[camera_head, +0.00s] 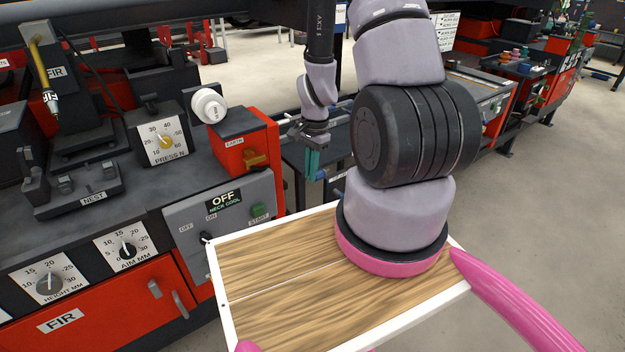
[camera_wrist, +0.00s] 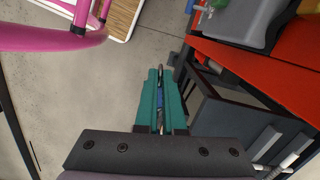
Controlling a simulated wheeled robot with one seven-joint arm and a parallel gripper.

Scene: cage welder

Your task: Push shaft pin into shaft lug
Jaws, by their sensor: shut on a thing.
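My gripper (camera_head: 312,163) has teal fingers and hangs pointing down, right of the red box with the brass latch and in front of a dark cabinet. In the wrist view its teal fingers (camera_wrist: 161,100) are close together. A thin, pin-like piece (camera_wrist: 160,98), dark and blue, shows between them, so the gripper is shut on it. Whether this is the shaft pin is hard to tell at this size. I cannot make out a shaft lug in either view.
Grey floor (camera_wrist: 105,95) is clear on the left.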

